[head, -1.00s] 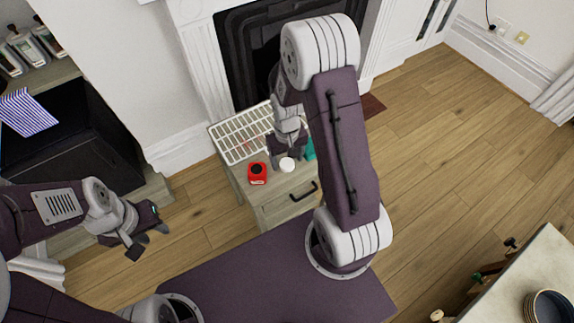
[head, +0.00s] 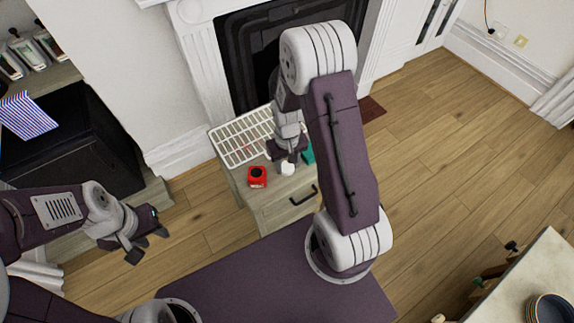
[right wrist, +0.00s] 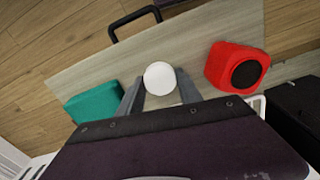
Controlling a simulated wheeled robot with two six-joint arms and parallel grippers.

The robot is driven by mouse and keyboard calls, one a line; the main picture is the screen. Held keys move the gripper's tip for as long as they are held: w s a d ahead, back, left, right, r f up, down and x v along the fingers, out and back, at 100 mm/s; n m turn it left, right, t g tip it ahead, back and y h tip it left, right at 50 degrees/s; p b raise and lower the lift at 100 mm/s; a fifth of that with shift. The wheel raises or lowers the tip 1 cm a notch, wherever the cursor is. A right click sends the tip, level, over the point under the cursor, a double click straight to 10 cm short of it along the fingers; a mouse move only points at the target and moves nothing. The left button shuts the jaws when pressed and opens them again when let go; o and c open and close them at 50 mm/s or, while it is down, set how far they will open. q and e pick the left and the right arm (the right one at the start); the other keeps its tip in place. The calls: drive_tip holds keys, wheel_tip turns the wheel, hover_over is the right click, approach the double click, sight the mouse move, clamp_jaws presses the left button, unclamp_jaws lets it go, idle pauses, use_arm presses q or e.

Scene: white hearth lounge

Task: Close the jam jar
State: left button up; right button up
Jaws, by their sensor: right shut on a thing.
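A red, squarish container (head: 257,183) with a round dark top or opening stands on the small cabinet; it looks like the jam jar, and it also shows in the right wrist view (right wrist: 216,66). A small round white piece (head: 287,169), lid-like, is to its right in the head view. My right gripper (head: 287,161) is shut on this white piece, which shows between the fingertips in the right wrist view (right wrist: 160,78). Whether the piece touches the cabinet top, I cannot tell. My left gripper (head: 147,245) is open and empty, away to the left over the floor.
The cabinet (head: 270,195) has a black drawer handle (head: 303,196). A white rack (head: 238,140) lies at its back, and a teal block (right wrist: 97,101) stands on the other side of my right gripper from the red container. A fireplace is behind.

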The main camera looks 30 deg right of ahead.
sight(288, 169)
drive_tip(key=shift+r, duration=0.4)
drive_tip(key=r, duration=0.2)
drive_tip(key=s+r+p, duration=0.1)
drive_tip(key=r, duration=0.1)
drive_tip(key=s+r+b, duration=0.2)
drive_tip(key=s+r, duration=0.4)
drive_tip(key=s, duration=0.4)
drive_tip(key=shift+s, duration=0.35)
drive_tip(key=shift+d, duration=0.1)
